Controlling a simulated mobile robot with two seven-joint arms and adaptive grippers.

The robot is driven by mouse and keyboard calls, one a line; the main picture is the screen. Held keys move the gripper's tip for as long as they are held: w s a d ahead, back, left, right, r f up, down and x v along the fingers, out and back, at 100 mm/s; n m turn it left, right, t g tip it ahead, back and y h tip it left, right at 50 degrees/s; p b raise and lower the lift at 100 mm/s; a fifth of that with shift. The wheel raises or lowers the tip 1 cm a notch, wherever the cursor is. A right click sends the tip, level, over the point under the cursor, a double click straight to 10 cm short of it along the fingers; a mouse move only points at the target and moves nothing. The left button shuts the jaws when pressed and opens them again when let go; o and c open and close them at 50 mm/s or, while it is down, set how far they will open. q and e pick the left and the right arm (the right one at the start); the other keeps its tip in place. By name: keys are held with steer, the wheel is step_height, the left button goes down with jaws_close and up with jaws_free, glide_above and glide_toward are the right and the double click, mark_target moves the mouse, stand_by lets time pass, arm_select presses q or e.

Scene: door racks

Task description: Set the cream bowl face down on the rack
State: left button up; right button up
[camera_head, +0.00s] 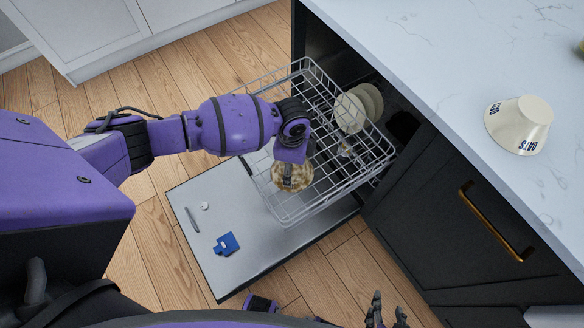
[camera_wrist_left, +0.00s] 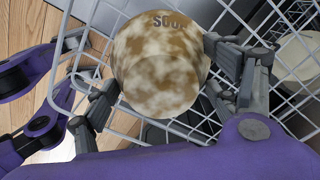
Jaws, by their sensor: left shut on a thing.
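A cream bowl with brown mottled stains and dark lettering (camera_head: 291,178) is held over the lower part of the wire rack (camera_head: 290,212). My left gripper (camera_head: 292,163) is shut on it from above. In the left wrist view, the fingers of the left gripper (camera_wrist_left: 160,82) press on opposite sides of the bowl (camera_wrist_left: 155,65), with the rack's wires (camera_wrist_left: 228,22) behind it.
Pale plates (camera_head: 349,113) stand in the rack's far right part. A clean cream bowl with dark lettering (camera_head: 519,125) sits on the marble counter (camera_head: 440,70). The open dishwasher door (camera_head: 265,240) carries a blue item (camera_head: 226,244). Dark cabinets (camera_head: 430,210) bound the right side.

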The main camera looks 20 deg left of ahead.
arm_select(q)
step_height(320, 180, down, 3)
steer(key=shift+a+r, duration=0.1)
steer(key=shift+r, duration=0.1)
steer(key=shift+w+f, duration=0.1)
steer(key=shift+f, duration=0.3)
steer(key=shift+r, duration=0.1)
steer(key=shift+f+b, duration=0.2)
steer(key=shift+b, duration=0.1)
steer(key=o, duration=1.4)
